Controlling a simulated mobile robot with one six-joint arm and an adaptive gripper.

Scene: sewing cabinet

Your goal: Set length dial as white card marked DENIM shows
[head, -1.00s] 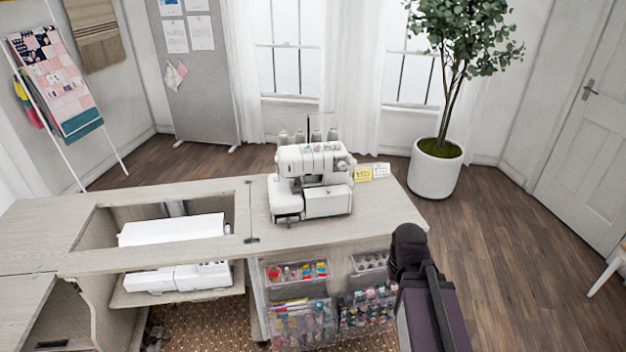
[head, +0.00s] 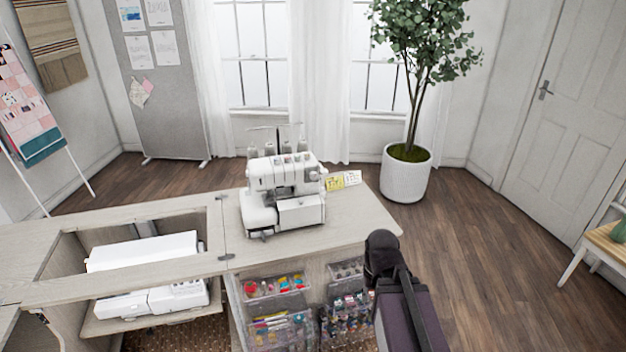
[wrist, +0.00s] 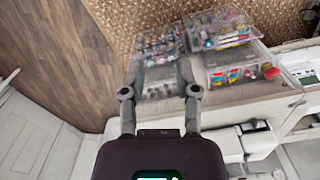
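A white overlock machine (head: 285,195) with several thread cones stands on the cabinet top. Its dials are too small to tell apart, and I cannot read any setting. A white card (head: 352,178) stands on the tabletop just right of the machine, beside a yellow card (head: 335,184). The writing on both is illegible here. In the wrist view my gripper (wrist: 160,64) has its two fingers apart with nothing held between them. It points toward the bins on the cabinet front, away from the dials. Part of the white machine shows at the lower right of the wrist view (wrist: 232,146).
A second white sewing machine (head: 145,252) sits lowered in the cabinet's left opening. Clear bins of thread and notions (head: 277,288) hang on the cabinet front. A potted tree (head: 406,177) stands behind the right end. The wood floor on the right (head: 480,270) is clear.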

